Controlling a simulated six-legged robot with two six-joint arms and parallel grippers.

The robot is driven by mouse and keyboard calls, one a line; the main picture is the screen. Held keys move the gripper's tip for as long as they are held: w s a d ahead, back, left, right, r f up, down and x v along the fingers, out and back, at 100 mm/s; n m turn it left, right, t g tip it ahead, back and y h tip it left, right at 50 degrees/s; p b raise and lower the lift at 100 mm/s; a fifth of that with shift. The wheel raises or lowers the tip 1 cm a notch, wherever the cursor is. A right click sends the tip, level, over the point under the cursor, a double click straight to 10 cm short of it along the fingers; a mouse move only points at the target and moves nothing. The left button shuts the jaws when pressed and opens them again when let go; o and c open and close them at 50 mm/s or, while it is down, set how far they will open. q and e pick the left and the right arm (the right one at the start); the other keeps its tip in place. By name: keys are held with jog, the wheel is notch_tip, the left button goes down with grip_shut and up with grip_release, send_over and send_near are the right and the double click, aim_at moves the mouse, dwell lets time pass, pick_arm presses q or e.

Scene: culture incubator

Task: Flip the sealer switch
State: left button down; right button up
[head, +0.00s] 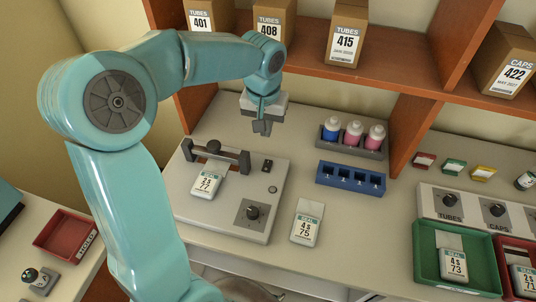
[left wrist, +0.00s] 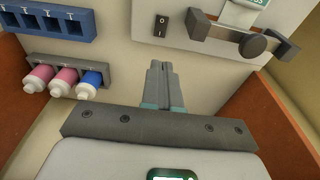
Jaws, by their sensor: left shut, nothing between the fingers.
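The sealer (head: 235,205) is a pale box on the bench with a dark sealing bar (head: 215,153) across its back. Its small black rocker switch (head: 267,165) is near the back right of its top. The switch, marked I and O, also shows in the left wrist view (left wrist: 161,26). My left gripper (head: 262,128) is shut and empty, above the bench behind the switch and apart from it. Its closed fingers show in the left wrist view (left wrist: 160,70). A round knob (head: 252,212) is at the sealer's front right. My right gripper is not in view.
A pouch labelled 77 (head: 206,183) lies on the sealer at the bar; pouch 75 (head: 306,224) lies to its right. A blue rack (head: 350,179) and a grey rack of bottles (head: 375,152) stand right. Shelf boards (head: 380,75) rise behind. Green tray (head: 430,275) is front right.

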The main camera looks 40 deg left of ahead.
aim_at(268, 161)
pick_arm(q)
jog(key=f, duration=0.4)
jog(key=w+f+p, duration=0.1)
jog(key=f, duration=0.7)
jog(key=shift+w+a+f, duration=0.15)
jog(key=shift+w+a, duration=0.05)
jog(key=shift+a, duration=0.15)
jog(key=shift+a+f, duration=0.1)
jog(key=shift+f, duration=0.25)
jog(key=shift+w, duration=0.1)
jog(key=shift+f, duration=0.1)
